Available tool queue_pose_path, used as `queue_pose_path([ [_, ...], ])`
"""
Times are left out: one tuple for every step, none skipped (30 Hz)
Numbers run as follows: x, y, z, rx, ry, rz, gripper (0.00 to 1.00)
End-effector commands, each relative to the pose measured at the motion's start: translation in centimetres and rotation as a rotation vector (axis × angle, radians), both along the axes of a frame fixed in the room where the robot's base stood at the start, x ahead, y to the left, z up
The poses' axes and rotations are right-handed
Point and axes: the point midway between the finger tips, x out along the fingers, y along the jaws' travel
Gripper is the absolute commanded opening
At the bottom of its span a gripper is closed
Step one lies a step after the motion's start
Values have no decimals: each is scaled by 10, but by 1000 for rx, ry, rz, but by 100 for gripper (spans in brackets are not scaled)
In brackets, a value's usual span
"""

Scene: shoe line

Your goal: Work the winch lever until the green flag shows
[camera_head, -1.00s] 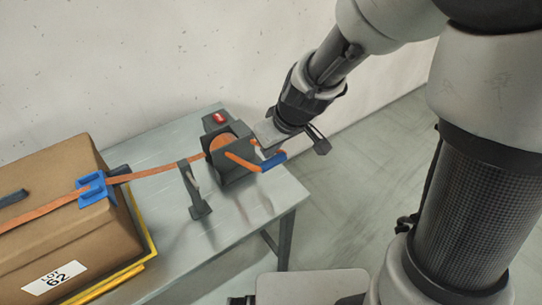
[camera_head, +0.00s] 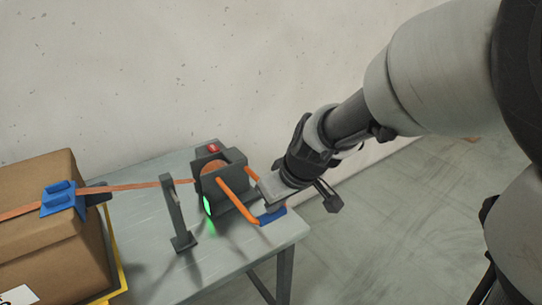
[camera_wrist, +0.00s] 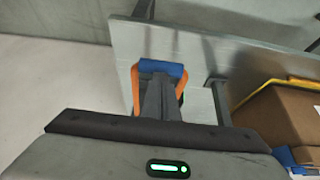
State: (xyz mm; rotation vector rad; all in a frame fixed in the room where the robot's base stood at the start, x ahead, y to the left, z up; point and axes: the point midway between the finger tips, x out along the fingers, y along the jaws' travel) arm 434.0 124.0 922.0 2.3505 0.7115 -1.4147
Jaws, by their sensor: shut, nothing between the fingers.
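The winch (camera_head: 232,190) is a dark grey block with an orange strap spool, at the right end of the grey table. A bright green marker (camera_head: 208,205) glows on its front left side. Its lever (camera_head: 238,200) has two orange arms and a blue grip bar (camera_head: 272,215), swung low towards the table's right edge. My gripper (camera_head: 268,201) is shut and empty at the lever's outer end. In the wrist view the fingers (camera_wrist: 160,98) lie between the orange arms, by the blue bar (camera_wrist: 163,68). Whether they touch the bar is unclear.
An orange strap (camera_head: 130,186) runs straight past a grey post (camera_head: 178,215) to a blue buckle (camera_head: 62,198) on a cardboard box (camera_head: 45,240). A red button (camera_head: 213,147) sits behind the winch. A wall stands behind; floor is clear at right.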

Motion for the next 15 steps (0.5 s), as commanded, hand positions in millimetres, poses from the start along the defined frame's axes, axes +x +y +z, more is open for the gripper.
queue_pose_path([
  [-6, -2, -15, -7, 23, 3, 0],
  [-6, -2, -17, -8, 25, 3, 0],
  [-7, -3, -18, -8, 27, 3, 0],
  [-7, -3, -19, -9, 28, 3, 0],
  [-7, -3, -19, -9, 28, 4, 0],
  [-7, -3, -20, -10, 29, 4, 0],
  [-7, -3, -20, -10, 29, 4, 0],
  [-7, -3, -20, -10, 28, 5, 0],
  [-7, -3, -20, -10, 28, 5, 0],
  [-7, -3, -20, -11, 29, 6, 0],
  [-7, -3, -20, -11, 29, 6, 0],
  [-7, -3, -20, -11, 29, 6, 0],
  [-7, -4, -20, -11, 29, 7, 0],
  [-7, -4, -21, -12, 28, 6, 0],
  [-7, -4, -21, -12, 28, 6, 0],
])
